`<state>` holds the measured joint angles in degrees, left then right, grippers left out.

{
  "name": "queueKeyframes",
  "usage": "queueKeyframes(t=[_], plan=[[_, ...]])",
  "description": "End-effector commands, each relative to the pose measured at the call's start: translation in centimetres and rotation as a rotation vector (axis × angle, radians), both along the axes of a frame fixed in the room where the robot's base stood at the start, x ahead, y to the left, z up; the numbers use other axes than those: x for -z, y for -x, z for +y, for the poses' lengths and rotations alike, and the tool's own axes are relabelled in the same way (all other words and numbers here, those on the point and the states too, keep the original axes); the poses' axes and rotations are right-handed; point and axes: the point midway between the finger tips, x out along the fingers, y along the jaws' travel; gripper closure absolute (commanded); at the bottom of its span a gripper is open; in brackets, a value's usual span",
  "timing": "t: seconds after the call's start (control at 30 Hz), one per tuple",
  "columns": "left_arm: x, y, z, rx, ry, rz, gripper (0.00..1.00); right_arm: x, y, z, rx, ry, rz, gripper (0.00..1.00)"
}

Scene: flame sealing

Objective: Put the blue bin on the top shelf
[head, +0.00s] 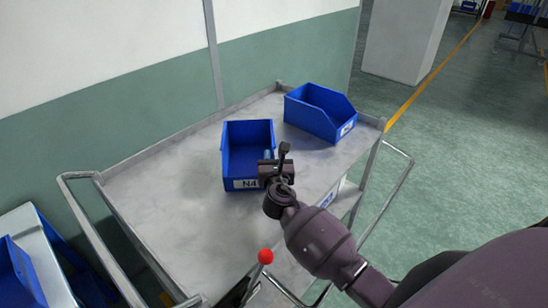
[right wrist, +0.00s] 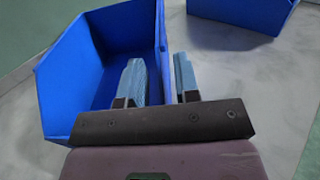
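A blue bin (head: 248,134) with an "N4" label on its front stands upright on the grey top shelf (head: 160,185) of a metal cart. A second blue bin (head: 313,116) stands on the same shelf, behind and to the right. My right gripper (head: 281,152) is at the right wall of the N4 bin. In the right wrist view the gripper (right wrist: 160,80) is open, with one finger over the bin's inside and one outside it. The bin's right wall (right wrist: 160,35) runs between them. I cannot tell whether either finger touches it. My left gripper is not in view.
Metal handle rails stick out at both ends of the cart. Part of a blue bin (head: 328,197) shows lower in the cart. More blue bins (head: 18,275) are at the lower left. A green and white wall stands behind. The shelf's left part is clear.

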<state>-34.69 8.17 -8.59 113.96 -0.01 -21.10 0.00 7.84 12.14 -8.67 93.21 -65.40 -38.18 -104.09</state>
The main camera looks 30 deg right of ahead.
Motion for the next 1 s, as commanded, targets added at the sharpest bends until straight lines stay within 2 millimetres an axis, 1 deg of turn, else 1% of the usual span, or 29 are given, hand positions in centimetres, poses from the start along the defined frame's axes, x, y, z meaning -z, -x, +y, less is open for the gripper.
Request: queueKeyframes(t=[0.07, 0.4, 0.5, 0.7, 1.0], plan=[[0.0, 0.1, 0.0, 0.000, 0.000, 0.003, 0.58, -0.1, 0.5, 0.2, 0.000, 0.000, 0.001, 0.71], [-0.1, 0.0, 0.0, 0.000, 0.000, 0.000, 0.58, -0.1, 5.0, 2.4, -0.001, -0.001, 0.000, 0.71], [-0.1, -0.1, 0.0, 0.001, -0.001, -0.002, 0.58, -0.1, 5.9, 2.9, 0.000, -0.001, 0.000, 0.71], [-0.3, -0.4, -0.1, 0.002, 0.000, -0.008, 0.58, -0.2, 6.8, 3.2, 0.001, 0.000, -0.001, 0.71], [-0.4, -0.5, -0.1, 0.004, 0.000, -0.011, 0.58, -0.2, 6.8, 3.3, 0.000, 0.000, -0.001, 0.71]])
